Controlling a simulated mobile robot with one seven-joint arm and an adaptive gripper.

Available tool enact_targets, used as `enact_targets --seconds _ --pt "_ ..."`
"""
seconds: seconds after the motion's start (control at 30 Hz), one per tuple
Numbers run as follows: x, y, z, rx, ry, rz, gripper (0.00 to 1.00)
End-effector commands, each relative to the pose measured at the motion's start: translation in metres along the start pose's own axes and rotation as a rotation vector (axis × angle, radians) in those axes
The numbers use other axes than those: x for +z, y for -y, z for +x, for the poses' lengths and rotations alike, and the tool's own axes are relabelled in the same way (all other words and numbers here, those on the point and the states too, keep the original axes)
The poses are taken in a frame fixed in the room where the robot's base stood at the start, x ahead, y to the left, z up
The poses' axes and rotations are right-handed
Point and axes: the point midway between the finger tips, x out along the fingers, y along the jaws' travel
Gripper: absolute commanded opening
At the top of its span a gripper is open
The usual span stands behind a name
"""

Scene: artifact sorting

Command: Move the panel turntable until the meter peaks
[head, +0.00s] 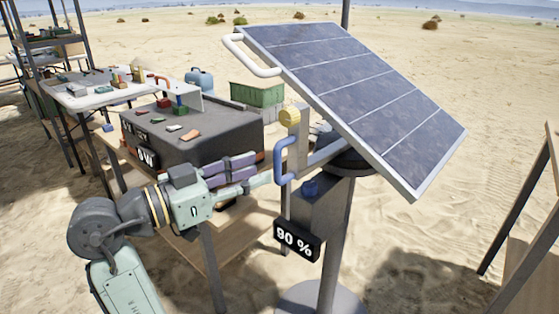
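The tilted solar panel (365,95) sits on a turntable head (350,162) atop a grey post. A white bar handle (250,57) is fixed to the panel's left edge. The black meter (298,241) on the post reads "90 %". My gripper (272,178) reaches from the left, its fingertips at the lower part of the blue handle. They appear to meet the handle, but I cannot tell whether they are closed around it.
A dark box (190,140) with small coloured pieces on top stands behind my arm on a wooden table. A white table (95,98) with more pieces stands at the back left. A green crate (258,95) lies behind. Open sand is to the right, beside a frame (520,205).

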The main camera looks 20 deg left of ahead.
Motion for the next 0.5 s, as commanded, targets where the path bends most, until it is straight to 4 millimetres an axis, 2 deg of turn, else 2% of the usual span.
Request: enact_targets --seconds 0.03,0.2,0.33,0.5 --pt "-0.001 -0.001 0.011 0.002 0.001 0.0 0.33" --pt "-0.001 0.0 0.04 0.0 0.0 0.0 0.33" --pt "-0.001 0.0 0.053 -0.001 -0.001 0.0 0.33" --pt "0.0 0.0 0.06 -0.002 -0.001 0.0 0.33"
